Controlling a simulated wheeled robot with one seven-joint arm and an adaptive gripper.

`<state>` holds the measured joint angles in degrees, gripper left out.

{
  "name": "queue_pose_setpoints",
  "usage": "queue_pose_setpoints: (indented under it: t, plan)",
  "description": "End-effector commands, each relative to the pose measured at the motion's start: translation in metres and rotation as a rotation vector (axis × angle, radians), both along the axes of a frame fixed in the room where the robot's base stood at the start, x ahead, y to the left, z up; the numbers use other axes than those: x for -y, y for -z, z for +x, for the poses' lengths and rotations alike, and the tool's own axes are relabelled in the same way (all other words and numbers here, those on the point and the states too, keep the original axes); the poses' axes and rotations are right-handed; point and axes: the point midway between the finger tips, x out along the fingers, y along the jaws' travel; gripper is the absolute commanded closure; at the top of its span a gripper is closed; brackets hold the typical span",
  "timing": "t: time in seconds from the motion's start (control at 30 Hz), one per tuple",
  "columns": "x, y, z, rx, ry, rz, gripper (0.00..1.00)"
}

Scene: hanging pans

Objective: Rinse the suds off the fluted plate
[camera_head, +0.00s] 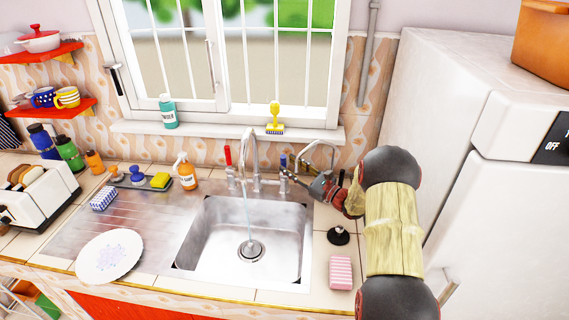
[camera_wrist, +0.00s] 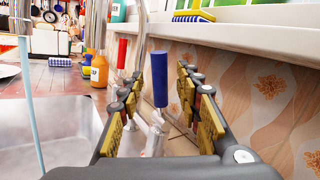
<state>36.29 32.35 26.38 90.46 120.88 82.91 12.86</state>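The white fluted plate (camera_head: 84,262) lies on the left drainboard near the counter's front edge, with a pale bluish patch at its middle that may be suds. A stream of water (camera_head: 248,215) runs from the tap spout (camera_head: 249,145) into the steel sink (camera_head: 225,250); the plate is apart from it. My gripper (camera_head: 292,176) is at the blue tap handle, right of the spout. In the wrist view, the blue handle (camera_wrist: 159,78) stands upright between my open fingers, with gaps visible on both sides. The red tap handle (camera_head: 228,155) stands left of the spout.
A black plug (camera_head: 339,236) and a pink striped sponge (camera_head: 341,272) lie right of the sink. The window sill (camera_wrist: 255,38) runs close beside my gripper. The sink basin holds no dishes.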

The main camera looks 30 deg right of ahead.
Motion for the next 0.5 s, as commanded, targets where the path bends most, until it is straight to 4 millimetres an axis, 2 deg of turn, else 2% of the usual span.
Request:
queue_pose_setpoints:
  t: [0.2,0.33,0.5]
  plan:
    - [0.019,0.008,-0.042,-0.002,0.004,0.001,0.66]
    - [0.027,0.01,-0.06,0.0,0.003,0.001,0.66]
    - [0.032,0.013,-0.073,-0.001,0.001,0.0,0.66]
